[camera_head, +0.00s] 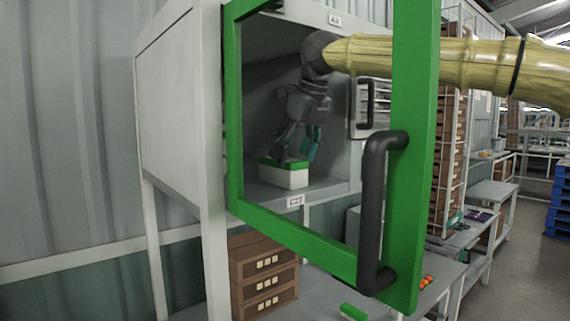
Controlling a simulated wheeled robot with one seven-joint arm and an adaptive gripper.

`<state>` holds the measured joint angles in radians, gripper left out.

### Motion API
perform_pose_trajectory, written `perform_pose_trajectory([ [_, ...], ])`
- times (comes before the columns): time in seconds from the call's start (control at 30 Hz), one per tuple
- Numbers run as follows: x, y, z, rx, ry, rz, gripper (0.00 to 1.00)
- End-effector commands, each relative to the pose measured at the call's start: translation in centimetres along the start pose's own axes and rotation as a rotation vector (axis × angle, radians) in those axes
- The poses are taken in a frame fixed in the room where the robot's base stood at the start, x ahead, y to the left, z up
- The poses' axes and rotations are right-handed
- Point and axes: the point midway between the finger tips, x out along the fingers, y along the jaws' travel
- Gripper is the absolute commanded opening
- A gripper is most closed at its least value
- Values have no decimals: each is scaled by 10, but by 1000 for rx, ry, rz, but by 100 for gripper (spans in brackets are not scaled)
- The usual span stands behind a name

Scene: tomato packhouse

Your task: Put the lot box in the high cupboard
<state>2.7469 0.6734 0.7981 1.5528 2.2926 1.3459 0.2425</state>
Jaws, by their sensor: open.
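The lot box, a small white box with a green top (286,178), stands upright on the floor of the high cupboard (180,110). The cupboard's green-framed door (413,200) stands open towards me, with a dark bar handle (372,210). My gripper (296,152) is inside the cupboard, pointing down, just above the box. Its fingers are apart, with one dark fingertip near the box's top and a teal one to the right. I cannot tell whether a finger touches the box. The gripper hides part of the box's top.
Brown drawers (264,276) stand under the cupboard. Another green-topped item (353,312) lies on the bench below. Tall racks (450,150), benches (492,192) and blue pallets (561,200) are at the right. Floor (530,260) is clear there.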

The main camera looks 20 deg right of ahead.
Motion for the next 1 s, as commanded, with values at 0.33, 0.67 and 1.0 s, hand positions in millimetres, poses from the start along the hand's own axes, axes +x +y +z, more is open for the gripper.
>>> perform_pose_trajectory([
  [0.33,-19,0,-55,0,-2,0,71],
  [0.67,-31,0,-78,0,1,0,71],
  [1.0,-32,0,-79,0,1,0,71],
])
